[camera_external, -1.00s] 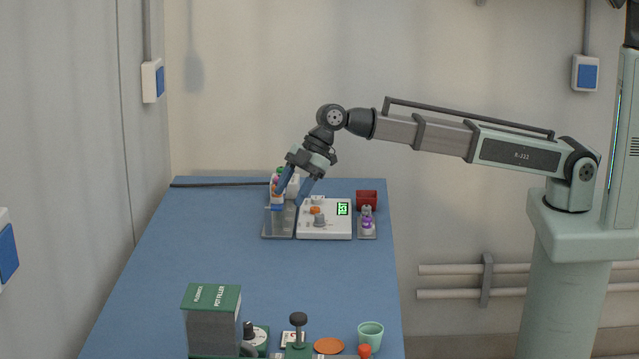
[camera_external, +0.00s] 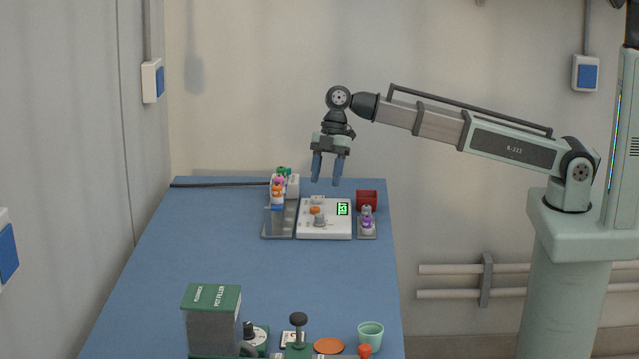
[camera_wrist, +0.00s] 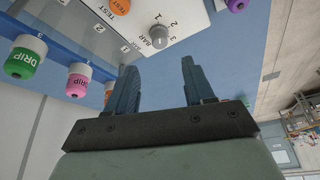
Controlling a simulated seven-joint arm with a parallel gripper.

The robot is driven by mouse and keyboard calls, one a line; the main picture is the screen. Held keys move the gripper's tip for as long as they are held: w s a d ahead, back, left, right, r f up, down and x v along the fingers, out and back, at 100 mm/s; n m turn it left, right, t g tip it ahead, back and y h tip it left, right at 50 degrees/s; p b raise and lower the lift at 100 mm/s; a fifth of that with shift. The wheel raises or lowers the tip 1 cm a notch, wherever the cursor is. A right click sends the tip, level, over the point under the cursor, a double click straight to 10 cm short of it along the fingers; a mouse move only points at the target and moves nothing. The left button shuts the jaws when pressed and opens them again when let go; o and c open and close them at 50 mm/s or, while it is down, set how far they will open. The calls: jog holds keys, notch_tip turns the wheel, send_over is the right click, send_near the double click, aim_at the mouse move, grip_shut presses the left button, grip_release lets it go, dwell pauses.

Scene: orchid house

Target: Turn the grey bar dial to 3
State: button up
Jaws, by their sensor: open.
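The grey bar dial (camera_external: 319,221) is a round grey knob on the front part of a white control panel (camera_external: 337,232). In the wrist view the dial (camera_wrist: 159,36) sits beside the label BAR, with printed numbers 1, 2 and 3 around it. Which number it points to I cannot tell. My gripper (camera_external: 327,183) is open and empty, its blue fingers pointing down above the back of the panel, apart from it. In the wrist view the fingers (camera_wrist: 162,85) show below the dial with a gap between.
A red box (camera_external: 367,199) and a purple-marked bottle (camera_external: 367,222) stand right. The table's middle is clear.

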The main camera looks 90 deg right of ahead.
aim_at(320, 215)
jog(key=x, duration=0.9)
jog(key=shift+a+f, duration=0.1)
jog(key=shift+f, duration=0.1)
grip_shut()
dwell(0.3)
